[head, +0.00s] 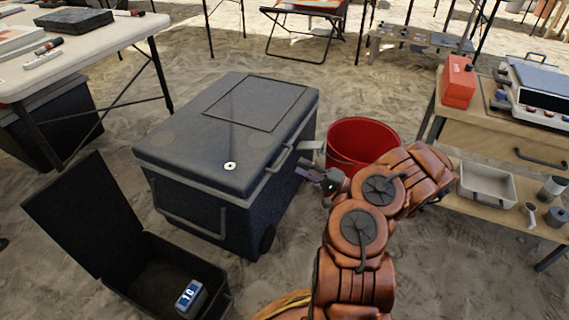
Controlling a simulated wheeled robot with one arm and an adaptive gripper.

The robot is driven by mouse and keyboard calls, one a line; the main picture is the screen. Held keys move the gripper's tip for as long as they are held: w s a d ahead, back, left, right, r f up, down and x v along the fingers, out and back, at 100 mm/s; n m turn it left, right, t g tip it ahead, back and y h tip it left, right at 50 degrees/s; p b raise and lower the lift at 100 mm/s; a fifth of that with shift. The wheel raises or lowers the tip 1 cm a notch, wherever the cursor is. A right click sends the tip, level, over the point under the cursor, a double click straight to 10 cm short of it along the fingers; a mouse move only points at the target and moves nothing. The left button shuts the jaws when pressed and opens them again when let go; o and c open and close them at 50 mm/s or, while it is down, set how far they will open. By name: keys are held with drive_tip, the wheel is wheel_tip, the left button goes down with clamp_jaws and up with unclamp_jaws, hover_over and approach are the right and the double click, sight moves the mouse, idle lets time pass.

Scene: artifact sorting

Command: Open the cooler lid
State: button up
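The dark blue-grey cooler (205,205) stands on the sandy ground left of my arm. Its lid (190,140) is shut and lies flat on the body. A small white ring (230,166) with a dark centre sits on top of the lid near the front edge. A grey bar handle (281,160) is on the cooler's right side. My gripper (313,175) is just right of that side, close to the handle; whether it touches the cooler is unclear. The gripper is small and partly hidden, so its finger opening cannot be made out.
A red bucket (342,163) stands behind my gripper. An open black box (150,268) holding a small device (191,296) sits at the front left. A folding table (112,38) is at the left, and a wooden workbench (500,140) at the right.

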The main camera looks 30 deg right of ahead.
sight(285, 158)
drive_tip(key=shift+b+x, duration=1.1)
drive_tip(key=shift+x, duration=2.45)
drive_tip(key=shift+c, duration=0.2)
clamp_jaws()
